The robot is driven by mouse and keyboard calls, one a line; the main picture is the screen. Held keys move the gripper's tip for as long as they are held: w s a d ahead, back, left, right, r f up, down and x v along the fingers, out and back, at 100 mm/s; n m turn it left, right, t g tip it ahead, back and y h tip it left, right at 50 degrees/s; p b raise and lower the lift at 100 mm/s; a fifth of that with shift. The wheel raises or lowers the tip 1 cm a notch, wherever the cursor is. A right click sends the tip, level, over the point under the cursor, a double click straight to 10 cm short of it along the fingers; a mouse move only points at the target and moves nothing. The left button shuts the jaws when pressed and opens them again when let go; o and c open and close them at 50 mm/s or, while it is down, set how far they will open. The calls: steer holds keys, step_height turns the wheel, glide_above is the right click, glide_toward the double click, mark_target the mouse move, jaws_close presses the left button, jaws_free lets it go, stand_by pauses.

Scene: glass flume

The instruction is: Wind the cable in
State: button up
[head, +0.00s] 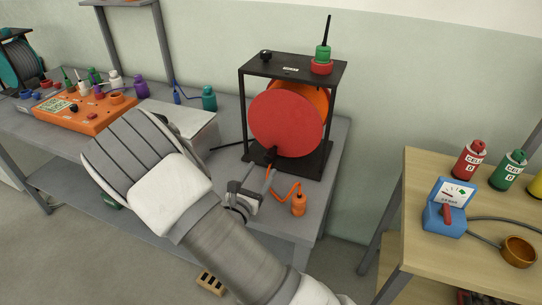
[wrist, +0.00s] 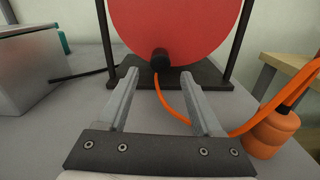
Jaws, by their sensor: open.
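A cable reel stands in a black frame (head: 325,150) on the grey bench, with a red disc face (head: 286,124) and an orange disc behind it. A black crank knob (wrist: 160,60) sticks out low on the red disc. The orange cable (wrist: 172,102) runs from the reel's base across the bench to an orange plug-like body (wrist: 272,135), also in the head view (head: 298,204). My gripper (wrist: 160,80) is open, its two fingers pointing at the knob from the front. The knob shows between and just beyond the fingertips; touching cannot be told.
A grey box (wrist: 40,72) stands left of the reel, with a black rod (wrist: 84,74) beside it. An orange panel (head: 73,112) and small bottles are farther left. A wooden table (head: 410,180) with a blue meter (head: 448,207) stands right, across a gap.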

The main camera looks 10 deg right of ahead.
mark_target(271, 155)
steer(key=x, duration=0.8)
steer(key=shift+w+d, duration=0.15)
jaws_close()
stand_by(1.1)
